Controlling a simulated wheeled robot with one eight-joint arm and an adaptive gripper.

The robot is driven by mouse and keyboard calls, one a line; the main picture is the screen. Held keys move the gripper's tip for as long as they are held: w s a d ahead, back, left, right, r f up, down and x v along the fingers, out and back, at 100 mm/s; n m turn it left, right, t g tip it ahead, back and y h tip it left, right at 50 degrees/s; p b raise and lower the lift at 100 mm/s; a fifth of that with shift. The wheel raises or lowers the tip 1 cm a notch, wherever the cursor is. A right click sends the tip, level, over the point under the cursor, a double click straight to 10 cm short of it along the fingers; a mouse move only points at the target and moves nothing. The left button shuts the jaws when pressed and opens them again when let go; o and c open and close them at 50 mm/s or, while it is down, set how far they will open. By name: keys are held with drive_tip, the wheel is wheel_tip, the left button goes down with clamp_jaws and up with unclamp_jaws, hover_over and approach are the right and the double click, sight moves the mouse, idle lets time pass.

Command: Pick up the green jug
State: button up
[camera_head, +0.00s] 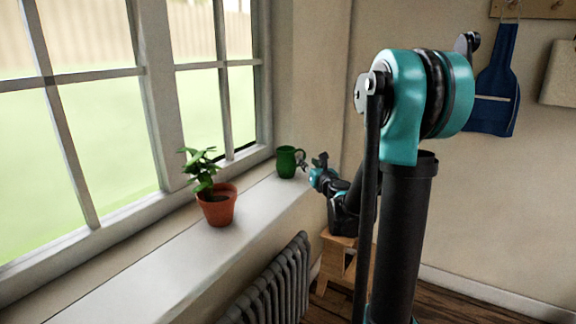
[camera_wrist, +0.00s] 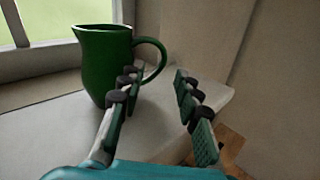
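The green jug (camera_head: 287,162) stands upright at the far end of the white windowsill in the head view. In the wrist view the jug (camera_wrist: 100,62) is large, with its spout to the left and its looped handle to the right. My gripper (camera_wrist: 158,82) is open, its two fingers apart. The left finger overlaps the jug's right side and lower handle in the picture; the right finger is to the right of the handle. I cannot tell whether either finger touches the jug. In the head view my gripper (camera_head: 318,166) is just right of the jug, at handle height.
A potted plant in a terracotta pot (camera_head: 217,206) stands nearer on the windowsill (camera_head: 165,265). The window (camera_head: 110,110) is behind it. A radiator (camera_head: 272,284) is below the sill, and a wooden stool (camera_head: 338,262) stands under my arm. A blue apron (camera_head: 496,90) hangs at right.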

drive_tip(key=shift+w+a+r, duration=0.1)
drive_tip(key=shift+w+a, duration=0.05)
drive_tip(key=shift+w, duration=1)
drive_tip(key=shift+w+a+f, duration=0.1)
drive_tip(key=shift+w+a, duration=0.1)
drive_tip(key=shift+w, duration=0.95)
drive_tip(key=shift+w+a+r, duration=0.1)
drive_tip(key=shift+w+a, duration=0.05)
drive_tip(key=shift+w, duration=1)
clamp_jaws()
